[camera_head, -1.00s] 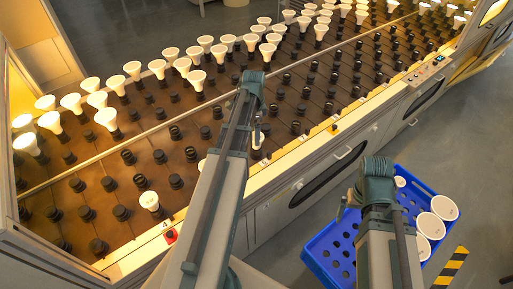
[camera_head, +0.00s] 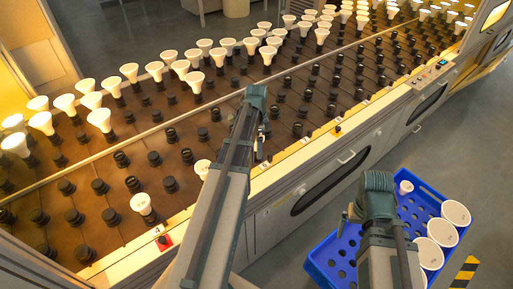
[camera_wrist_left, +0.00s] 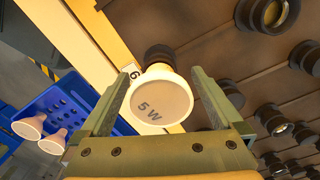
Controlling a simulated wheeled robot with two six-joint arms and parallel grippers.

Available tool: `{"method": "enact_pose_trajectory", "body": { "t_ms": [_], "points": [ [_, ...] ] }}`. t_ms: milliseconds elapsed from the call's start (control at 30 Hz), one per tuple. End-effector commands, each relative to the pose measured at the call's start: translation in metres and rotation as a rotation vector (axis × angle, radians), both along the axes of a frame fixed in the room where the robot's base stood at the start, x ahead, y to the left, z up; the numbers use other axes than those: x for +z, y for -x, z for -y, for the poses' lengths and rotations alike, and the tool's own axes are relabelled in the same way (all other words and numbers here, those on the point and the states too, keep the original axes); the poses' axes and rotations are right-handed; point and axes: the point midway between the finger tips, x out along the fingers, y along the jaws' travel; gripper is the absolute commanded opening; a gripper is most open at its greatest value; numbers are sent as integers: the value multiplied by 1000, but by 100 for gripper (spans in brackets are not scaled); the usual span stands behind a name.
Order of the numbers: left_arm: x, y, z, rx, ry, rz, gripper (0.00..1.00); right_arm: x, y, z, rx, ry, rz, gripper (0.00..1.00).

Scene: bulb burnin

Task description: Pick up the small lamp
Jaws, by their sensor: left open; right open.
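A small white lamp (camera_wrist_left: 162,101) marked "5 W" faces the camera in the left wrist view. Its neck is toward a dark socket (camera_wrist_left: 158,57) beside the number 6 label. My left gripper (camera_wrist_left: 158,95) is open, with one finger on each side of the lamp; I cannot tell if they touch it. In the head view my left gripper (camera_head: 262,138) is over the rack's front row, and this lamp is hidden there or too small to make out. My right gripper (camera_head: 346,218) is open beside the blue crate, its fingers barely visible.
The rack (camera_head: 120,185) holds many dark sockets and white lamps. Other front-row lamps stand left of my arm (camera_head: 203,168) and nearer the red button (camera_head: 143,205). The blue crate (camera_head: 322,262) holds a small lamp (camera_head: 406,187) and larger ones (camera_head: 455,212). Open floor lies right.

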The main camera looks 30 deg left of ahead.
Motion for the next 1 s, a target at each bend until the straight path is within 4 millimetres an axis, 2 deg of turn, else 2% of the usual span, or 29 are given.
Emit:
{"method": "enact_pose_trajectory", "body": {
  "t_ms": [200,667,1000],
  "points": [
    [1,0,0,0,0,0,98,1,0,0,0,0,0,100],
    [1,0,0,0,0,0,16,1,0,0,0,0,0,100],
    [5,0,0,0,0,0,16,5,0,0,0,0,0,100]
  ]
}}
